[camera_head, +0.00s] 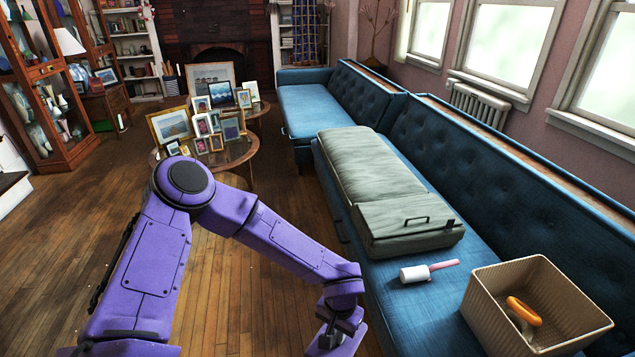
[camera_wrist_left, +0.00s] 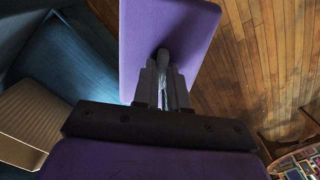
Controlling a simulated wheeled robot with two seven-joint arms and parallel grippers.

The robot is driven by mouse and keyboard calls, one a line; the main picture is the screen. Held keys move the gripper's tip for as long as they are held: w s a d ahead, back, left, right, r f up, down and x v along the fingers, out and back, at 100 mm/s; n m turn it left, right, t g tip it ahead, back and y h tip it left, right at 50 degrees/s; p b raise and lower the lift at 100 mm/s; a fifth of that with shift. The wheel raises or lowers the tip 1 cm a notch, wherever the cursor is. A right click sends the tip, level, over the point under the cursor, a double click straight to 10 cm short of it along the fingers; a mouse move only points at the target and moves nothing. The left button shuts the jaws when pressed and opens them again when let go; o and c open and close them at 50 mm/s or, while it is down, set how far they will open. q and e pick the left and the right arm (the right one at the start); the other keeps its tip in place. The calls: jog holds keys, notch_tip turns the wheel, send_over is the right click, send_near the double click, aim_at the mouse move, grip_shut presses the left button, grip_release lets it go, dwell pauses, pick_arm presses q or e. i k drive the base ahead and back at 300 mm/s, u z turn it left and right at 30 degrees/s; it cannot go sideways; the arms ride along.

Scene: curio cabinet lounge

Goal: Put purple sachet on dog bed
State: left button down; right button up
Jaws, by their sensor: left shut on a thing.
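My left gripper (camera_head: 330,336) is low at the bottom of the head view, in front of the blue sofa. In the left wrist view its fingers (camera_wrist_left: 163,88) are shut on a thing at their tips. A flat purple panel with rounded corners, seemingly the purple sachet (camera_wrist_left: 145,30), shows beyond the fingertips; its colour matches my arm. A long grey-green padded cushion (camera_head: 365,165) with a black handle at its near end lies on the sofa; it may be the dog bed, but I cannot tell for sure. My right gripper is out of view.
The blue sofa (camera_head: 440,290) runs along the right. On it lie a lint roller (camera_head: 414,273) and a beige woven basket (camera_head: 500,310) holding an orange-handled thing. A round table (camera_head: 240,152) bears several picture frames. The wooden floor (camera_head: 240,290) beside the sofa is clear.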

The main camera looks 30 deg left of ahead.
aim_at(372, 171)
jog(key=u, duration=0.2)
jog(key=k, duration=0.65)
jog(key=u, duration=1.25)
jog(key=i, duration=3.35)
jog(key=z, duration=1.75)
jog(key=i, duration=0.95)
jog(key=z, duration=0.95)
